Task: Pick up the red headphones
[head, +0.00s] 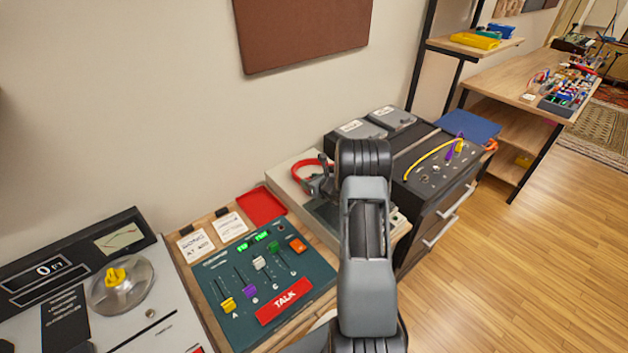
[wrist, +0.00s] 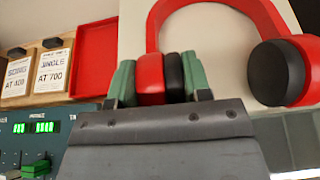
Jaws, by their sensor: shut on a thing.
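The red headphones (head: 301,174) show in the head view on a light surface just left of my arm, which hides part of them. In the wrist view the red headphones (wrist: 222,5) fill the upper middle and right, with a red band and black ear pads. My gripper (wrist: 160,80) has its green-padded fingers on either side of the left ear cup and is shut on it. The other ear cup lies free to the right. In the head view my gripper (head: 325,178) is small and partly hidden by my arm. I cannot tell whether the headphones touch the surface.
A red tray (head: 262,206) and two labelled cards (head: 212,236) lie left of the headphones. A green mixer panel (head: 265,280) with a TALK button sits in front. A black unit with yellow and purple cables (head: 430,165) stands to the right. Wooden floor is free at right.

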